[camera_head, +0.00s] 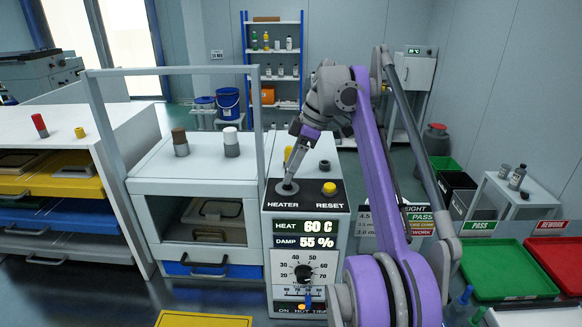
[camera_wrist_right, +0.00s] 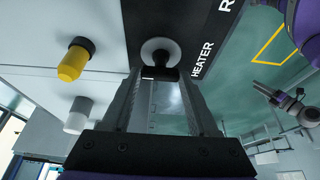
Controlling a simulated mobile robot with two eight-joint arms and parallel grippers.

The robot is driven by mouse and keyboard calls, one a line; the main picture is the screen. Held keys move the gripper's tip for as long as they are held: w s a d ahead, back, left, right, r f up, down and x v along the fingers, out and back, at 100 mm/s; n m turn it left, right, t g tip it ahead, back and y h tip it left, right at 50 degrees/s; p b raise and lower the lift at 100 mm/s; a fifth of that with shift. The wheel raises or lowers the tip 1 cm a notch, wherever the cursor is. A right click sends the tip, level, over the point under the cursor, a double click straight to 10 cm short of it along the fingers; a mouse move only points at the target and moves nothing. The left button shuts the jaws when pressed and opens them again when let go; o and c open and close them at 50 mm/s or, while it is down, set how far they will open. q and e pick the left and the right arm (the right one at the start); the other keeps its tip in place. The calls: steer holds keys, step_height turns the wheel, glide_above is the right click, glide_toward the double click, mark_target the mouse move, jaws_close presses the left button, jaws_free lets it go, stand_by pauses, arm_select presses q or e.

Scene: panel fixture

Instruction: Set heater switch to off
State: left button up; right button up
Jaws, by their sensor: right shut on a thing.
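The heater switch (camera_head: 287,187) is a round grey base with a short lever on the black top plate of the panel (camera_head: 335,201), above the HEATER label. It also shows in the right wrist view (camera_wrist_right: 160,48), with a dark lever end toward my fingers. My right gripper (camera_head: 291,178) comes down from above and is shut on the lever. In the right wrist view its fingertips (camera_wrist_right: 161,76) sit on either side of the lever. The display (camera_head: 306,227) reads HEAT 60 C and DAMP 55 %. A purple and grey arm part (camera_wrist_right: 290,103), probably my left gripper, shows small in the wrist view; its jaws are unclear.
The yellow RESET button (camera_head: 329,188) is close to the switch's right. A black dial (camera_head: 303,273) is on the panel front. A grey frame (camera_head: 175,70) rises at the left. Green (camera_head: 505,268) and red (camera_head: 560,258) trays lie at the right.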

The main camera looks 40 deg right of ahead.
stand_by(0.4)
steer(key=o, duration=1.4)
steer(key=shift+s+d+r, duration=0.1)
steer(key=shift+d+r, duration=0.05)
steer(key=shift+r, duration=0.25)
steer(key=shift+v, duration=1.05)
steer(key=s+d, duration=0.2)
steer(key=d, duration=0.1)
steer(key=s+d, duration=0.5)
steer(key=d, duration=0.1)
steer(key=shift+s+d, duration=0.15)
steer(key=shift+s, duration=0.15)
